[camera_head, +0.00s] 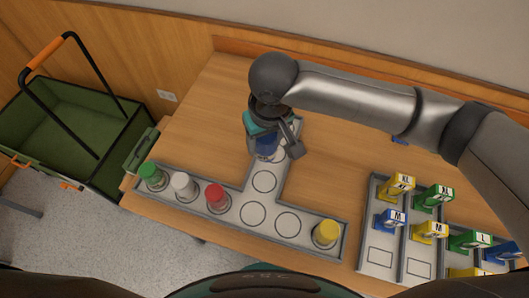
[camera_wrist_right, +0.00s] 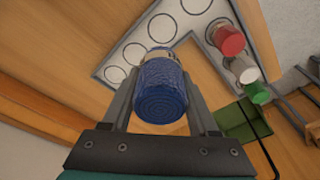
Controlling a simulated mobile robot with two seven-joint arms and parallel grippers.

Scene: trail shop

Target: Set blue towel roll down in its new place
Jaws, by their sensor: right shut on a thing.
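My right gripper (camera_head: 272,148) is shut on the blue towel roll (camera_head: 265,147), which is partly hidden by the gripper in the head view. In the right wrist view the roll (camera_wrist_right: 162,95) sits between the two fingers of the gripper (camera_wrist_right: 160,100), its textured blue end facing the camera. The roll is over the stem of the grey T-shaped tray (camera_head: 232,206), near its far end; I cannot tell whether it touches the tray. Green (camera_head: 151,174), white (camera_head: 183,185), red (camera_head: 215,196) and yellow (camera_head: 327,232) rolls stand on the tray's crossbar. My left gripper is out of view.
Empty marked circles (camera_head: 264,181) lie on the stem and crossbar. At right, a grey rack (camera_head: 380,260) holds several yellow, blue and green lettered tags. A green cart (camera_head: 75,130) with a black handle stands left of the table. A wall borders the table's back.

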